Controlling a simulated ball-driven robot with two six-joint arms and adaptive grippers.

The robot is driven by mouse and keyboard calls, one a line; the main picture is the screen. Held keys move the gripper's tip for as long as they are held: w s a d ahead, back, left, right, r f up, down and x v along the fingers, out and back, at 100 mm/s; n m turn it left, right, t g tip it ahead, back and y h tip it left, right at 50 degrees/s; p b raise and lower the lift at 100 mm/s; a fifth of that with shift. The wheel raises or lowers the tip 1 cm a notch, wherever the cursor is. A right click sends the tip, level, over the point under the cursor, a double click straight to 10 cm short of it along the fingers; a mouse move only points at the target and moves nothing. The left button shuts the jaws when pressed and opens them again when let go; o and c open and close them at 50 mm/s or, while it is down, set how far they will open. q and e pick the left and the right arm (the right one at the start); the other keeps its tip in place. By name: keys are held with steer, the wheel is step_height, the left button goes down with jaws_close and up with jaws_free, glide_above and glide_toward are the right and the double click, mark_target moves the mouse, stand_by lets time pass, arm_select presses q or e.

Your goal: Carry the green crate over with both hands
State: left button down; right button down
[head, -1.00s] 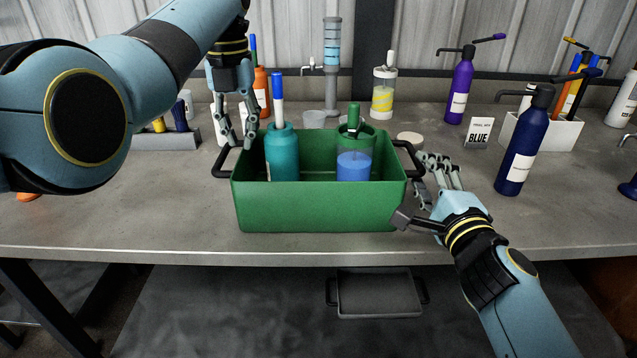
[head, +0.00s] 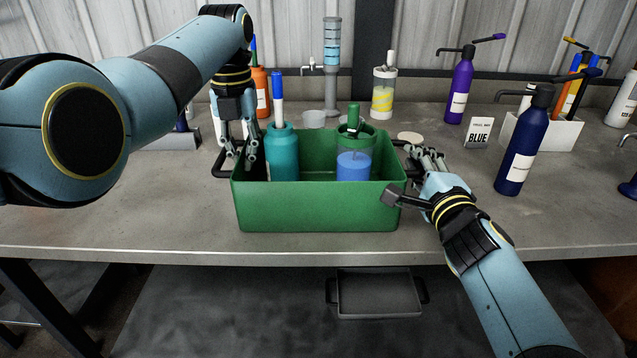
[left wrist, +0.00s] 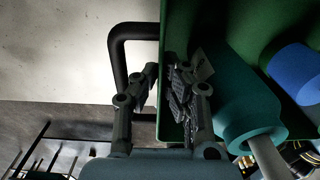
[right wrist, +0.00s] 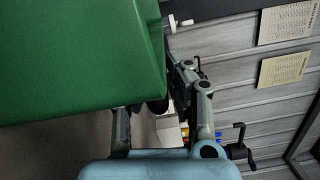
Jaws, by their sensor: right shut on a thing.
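The green crate (head: 318,208) stands on the grey workbench, a black handle on each side. It holds a teal bottle (head: 284,155) with a blue top and a clear green-lidded container (head: 354,165) with blue contents. My left gripper (head: 241,158) points down at the left handle (head: 220,165). In the left wrist view its fingers (left wrist: 158,95) are apart, one on each side of the crate's left wall. My right gripper (head: 412,165) is shut on the right handle; the crate's green wall (right wrist: 80,60) hides much of that grip in the right wrist view.
A dark blue pump bottle (head: 521,150) and a "BLUE" sign (head: 479,132) stand to the right. A purple bottle (head: 459,90), a yellow-filled container (head: 383,95) and a blue-filled column (head: 331,60) stand behind. A grey tray (head: 375,293) lies below the bench.

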arm_select(q)
steer(key=shift+w+r, duration=0.1)
steer(key=shift+r, duration=0.1)
arm_select(e)
steer(key=shift+r, duration=0.15)
stand_by(0.3)
